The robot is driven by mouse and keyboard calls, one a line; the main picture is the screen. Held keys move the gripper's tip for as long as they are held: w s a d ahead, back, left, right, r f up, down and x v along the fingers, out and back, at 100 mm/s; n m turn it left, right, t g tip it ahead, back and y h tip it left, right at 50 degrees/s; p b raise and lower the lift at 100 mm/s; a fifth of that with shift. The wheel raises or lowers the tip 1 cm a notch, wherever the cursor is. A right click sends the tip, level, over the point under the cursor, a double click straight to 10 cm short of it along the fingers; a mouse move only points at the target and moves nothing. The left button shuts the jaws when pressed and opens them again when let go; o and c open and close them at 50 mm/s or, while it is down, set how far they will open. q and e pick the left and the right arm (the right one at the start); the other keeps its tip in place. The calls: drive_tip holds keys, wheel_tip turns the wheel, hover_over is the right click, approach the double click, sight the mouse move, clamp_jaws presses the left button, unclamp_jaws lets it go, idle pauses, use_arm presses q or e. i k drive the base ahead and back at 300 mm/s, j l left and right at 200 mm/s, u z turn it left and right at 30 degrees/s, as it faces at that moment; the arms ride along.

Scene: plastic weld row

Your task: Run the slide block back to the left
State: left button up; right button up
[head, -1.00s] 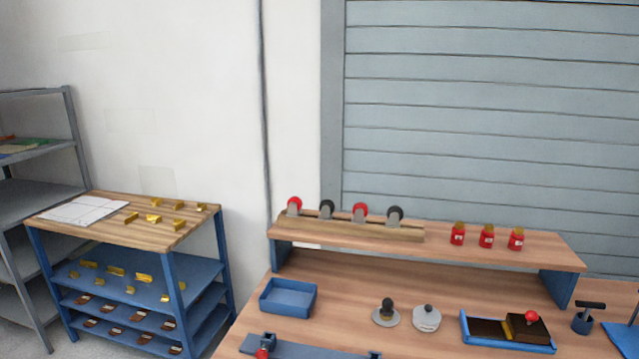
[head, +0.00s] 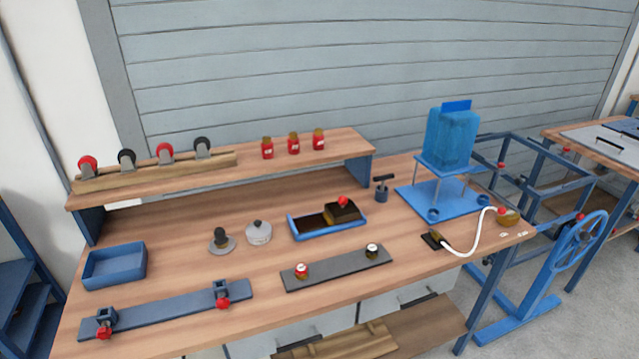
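A brown block with a red knob (head: 342,212) sits at the right end of a shallow blue tray (head: 322,236) on the bench; it looks like the slide block. A dark brown bed shows in the tray to the left of the block. A blue-grey rail (head: 160,311) with two red-knobbed clamps, one near each end, lies at the front left. A dark grey bar (head: 335,269) with one red-topped and one dark-topped knob lies in front of the tray. Neither of my grippers is in view.
A raised shelf (head: 290,146) holds toggle clamps and red jars (head: 293,144). A blue bin (head: 115,266), two round knobbed pieces (head: 258,232) and a T-handled tool (head: 382,190) stand on the bench. A blue stand (head: 452,145) and a white hose (head: 466,245) are at right.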

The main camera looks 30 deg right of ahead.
sight(342, 210)
drive_tip(key=z, duration=1.15)
